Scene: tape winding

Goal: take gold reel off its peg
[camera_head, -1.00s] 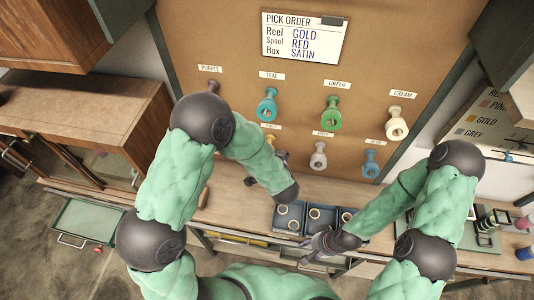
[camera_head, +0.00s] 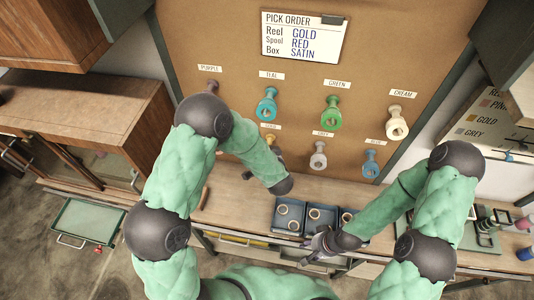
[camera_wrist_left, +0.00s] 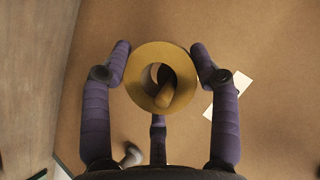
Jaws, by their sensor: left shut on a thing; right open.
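The gold reel (camera_wrist_left: 160,50) faces the left wrist camera as a thick ring. A wooden peg (camera_wrist_left: 166,95) shows inside its hole, toward the lower right of the opening. How far the reel sits along the peg cannot be told. My left gripper (camera_wrist_left: 160,62) is shut on the reel, with purple fingers at its left and right sides and another below. In the head view a bit of the gold reel (camera_head: 270,138) shows under its label, and my left forearm hides most of that gripper. My right gripper (camera_head: 318,248) is open and empty above the bench front.
Teal (camera_head: 266,104), green (camera_head: 331,115), cream (camera_head: 396,125), grey (camera_head: 318,157) and blue (camera_head: 370,163) reels hang on the board around the gold one. Blue trays (camera_head: 290,228) with rings stand on the bench below. A pick order sheet (camera_head: 304,38) is above.

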